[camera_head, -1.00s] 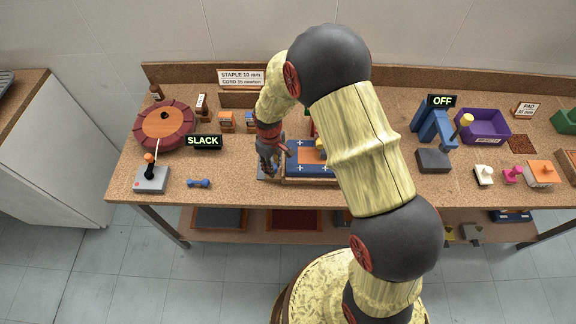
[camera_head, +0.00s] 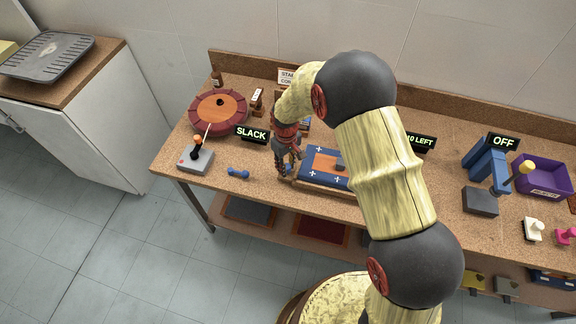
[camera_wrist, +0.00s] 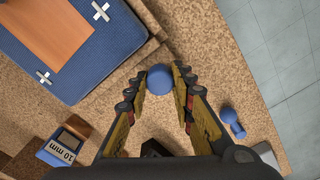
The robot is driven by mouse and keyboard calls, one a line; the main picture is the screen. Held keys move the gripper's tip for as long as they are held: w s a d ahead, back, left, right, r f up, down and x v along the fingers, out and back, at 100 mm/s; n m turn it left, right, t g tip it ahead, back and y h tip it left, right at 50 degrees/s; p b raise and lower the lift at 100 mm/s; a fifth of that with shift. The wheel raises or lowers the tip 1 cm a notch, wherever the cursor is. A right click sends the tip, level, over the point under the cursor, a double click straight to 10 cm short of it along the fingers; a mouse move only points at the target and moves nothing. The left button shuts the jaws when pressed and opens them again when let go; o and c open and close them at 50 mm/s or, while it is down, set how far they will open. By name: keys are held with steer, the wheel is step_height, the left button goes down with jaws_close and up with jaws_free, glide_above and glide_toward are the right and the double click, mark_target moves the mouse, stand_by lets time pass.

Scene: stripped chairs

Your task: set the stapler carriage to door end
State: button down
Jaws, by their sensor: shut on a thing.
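My gripper (camera_head: 287,166) is low over the bench beside the left end of the blue pad (camera_head: 311,180), which has an orange panel and white crosses. In the wrist view my gripper (camera_wrist: 158,77) has its two fingers closed around a round blue knob (camera_wrist: 158,84). The knob is just off the pad's wooden edge; the pad (camera_wrist: 88,78) fills the upper left there. What the knob is fixed to is hidden, so I cannot tell whether it belongs to the stapler carriage. My arm hides part of the pad and bench.
A blue dumbbell-shaped piece (camera_head: 238,173) and a grey joystick box (camera_head: 196,158) lie to the left. A red round turntable (camera_head: 218,109) and SLACK sign (camera_head: 251,134) stand behind. A 10 mm block (camera_wrist: 61,150) is near my gripper. A blue press (camera_head: 486,170) stands right.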

steer(key=c, duration=2)
jaws_free()
steer(key=shift+w+a+r, duration=0.1)
steer(key=shift+w+a, duration=0.05)
steer(key=shift+a, duration=0.05)
steer(key=shift+o, duration=1)
steer(key=shift+a, duration=0.15)
step_height(320, 180, up, 12)
